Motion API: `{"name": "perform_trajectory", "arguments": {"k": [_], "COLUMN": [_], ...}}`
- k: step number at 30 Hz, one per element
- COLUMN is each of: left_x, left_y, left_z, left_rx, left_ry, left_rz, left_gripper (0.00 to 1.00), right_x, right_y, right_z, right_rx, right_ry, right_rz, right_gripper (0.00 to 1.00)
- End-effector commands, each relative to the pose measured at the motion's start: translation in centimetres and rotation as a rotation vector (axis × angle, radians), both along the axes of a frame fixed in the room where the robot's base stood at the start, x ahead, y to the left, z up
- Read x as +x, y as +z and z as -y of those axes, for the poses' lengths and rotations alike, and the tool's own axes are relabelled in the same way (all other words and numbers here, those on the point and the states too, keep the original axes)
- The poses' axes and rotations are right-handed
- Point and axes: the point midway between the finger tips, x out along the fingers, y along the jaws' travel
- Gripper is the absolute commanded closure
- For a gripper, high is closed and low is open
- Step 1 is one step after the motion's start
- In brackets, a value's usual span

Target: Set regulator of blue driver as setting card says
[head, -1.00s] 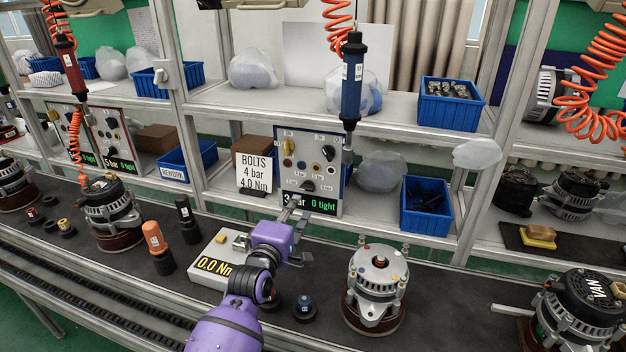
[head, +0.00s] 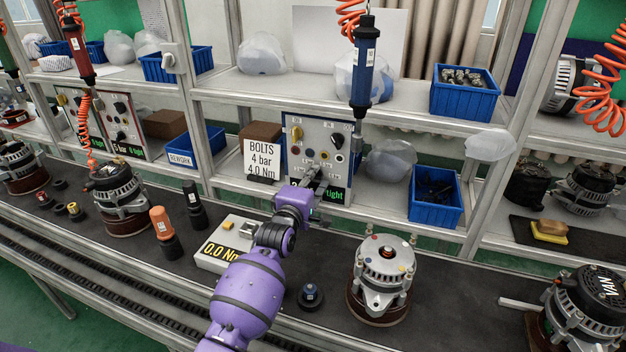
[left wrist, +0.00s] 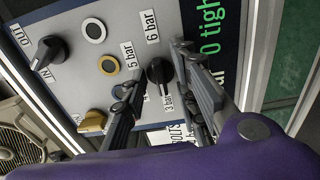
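The blue driver (head: 361,80) hangs upright on an orange coiled hose. Behind it stands its grey regulator panel (head: 313,126) with several knobs. The setting card (head: 262,160) left of the panel reads "BOLTS 4 bar 4.0 Nm". In the left wrist view a black regulator knob (left wrist: 159,70) sits among labels for 3, 5 and 6 bar; its white mark faces near the 3 bar label. My left gripper (head: 313,176) is at the panel's lower part, its fingers (left wrist: 160,78) apart on either side of the knob. It hides part of the green display (head: 335,196). My right gripper is not in view.
A torque tester (head: 226,243) reading 0.0 Nm lies on the bench below my arm. An alternator (head: 382,270) stands to the right. A blue bin (head: 435,205) and a bagged item (head: 392,158) sit right of the panel.

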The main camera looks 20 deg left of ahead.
Motion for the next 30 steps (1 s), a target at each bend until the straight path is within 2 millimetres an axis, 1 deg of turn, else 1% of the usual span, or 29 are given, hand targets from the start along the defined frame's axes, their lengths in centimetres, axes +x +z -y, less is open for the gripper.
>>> {"name": "perform_trajectory", "arguments": {"k": [1, 6, 7, 15, 20, 26, 30], "left_x": [0.0, 0.0, 0.0, 0.0, 0.0, 0.0, 0.0], "left_y": [0.0, 0.0, 0.0, 0.0, 0.1, 0.2, 0.2], "left_z": [0.0, 0.0, 0.0, 0.0, 0.0, 0.0, 0.0], "left_rx": [0.000, 0.000, 0.000, 0.005, 0.039, 0.147, 0.263], "left_ry": [0.000, 0.000, 0.000, 0.000, 0.000, 0.000, 0.000], "left_rz": [0.000, 0.000, 0.000, 0.000, 0.001, 0.006, 0.010], "left_gripper": [0.75, 0.98, 1.00, 1.00, 1.00, 1.00, 1.00], "right_x": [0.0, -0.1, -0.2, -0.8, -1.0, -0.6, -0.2], "right_y": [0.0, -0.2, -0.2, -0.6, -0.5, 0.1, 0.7], "right_z": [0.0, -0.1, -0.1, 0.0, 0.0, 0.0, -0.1], "right_rx": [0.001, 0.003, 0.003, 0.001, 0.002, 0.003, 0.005], "right_ry": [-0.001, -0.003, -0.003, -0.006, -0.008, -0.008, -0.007], "right_rz": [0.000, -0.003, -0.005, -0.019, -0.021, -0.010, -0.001], "right_gripper": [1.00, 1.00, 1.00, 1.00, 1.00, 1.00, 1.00]}}
